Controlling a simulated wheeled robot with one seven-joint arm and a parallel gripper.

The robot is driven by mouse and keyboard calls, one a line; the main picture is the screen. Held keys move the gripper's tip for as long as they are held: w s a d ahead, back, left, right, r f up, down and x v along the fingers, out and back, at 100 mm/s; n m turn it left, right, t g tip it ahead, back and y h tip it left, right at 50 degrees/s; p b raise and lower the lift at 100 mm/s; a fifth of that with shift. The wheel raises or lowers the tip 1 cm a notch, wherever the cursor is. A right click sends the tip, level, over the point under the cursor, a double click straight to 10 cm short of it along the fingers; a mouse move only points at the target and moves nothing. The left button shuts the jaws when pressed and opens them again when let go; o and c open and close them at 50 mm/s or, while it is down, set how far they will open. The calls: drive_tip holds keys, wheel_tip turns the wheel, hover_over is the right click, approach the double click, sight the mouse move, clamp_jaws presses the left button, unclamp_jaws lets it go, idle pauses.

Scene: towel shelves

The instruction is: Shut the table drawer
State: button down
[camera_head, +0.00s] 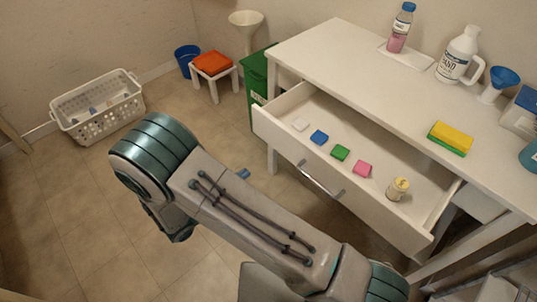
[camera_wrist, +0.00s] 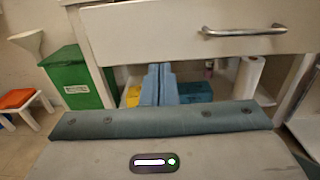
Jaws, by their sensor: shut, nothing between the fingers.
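The table drawer (camera_head: 285,147) is pulled well out of the white table (camera_head: 350,65). Small white, blue, green and pink blocks and a yellow-lidded jar (camera_head: 397,189) lie inside it. Its metal handle (camera_head: 320,180) is on the front panel; the panel (camera_wrist: 150,35) and handle (camera_wrist: 245,32) also show in the wrist view. My gripper (camera_wrist: 158,84) is shut and empty, its blue fingertips appearing at the panel's lower edge, left of the handle. In the head view only a small blue tip (camera_head: 243,173) shows beyond my arm, in front of the drawer. I cannot tell whether it touches.
A green bin (camera_head: 255,75) stands left of the table, beside a small stool with an orange top (camera_head: 211,63). A white basket (camera_head: 98,107) is at far left. Bottles and a yellow-green sponge (camera_head: 451,137) stand on the tabletop. Floor left of the drawer is clear.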

sight(284, 144)
drive_tip(key=x, duration=1.4)
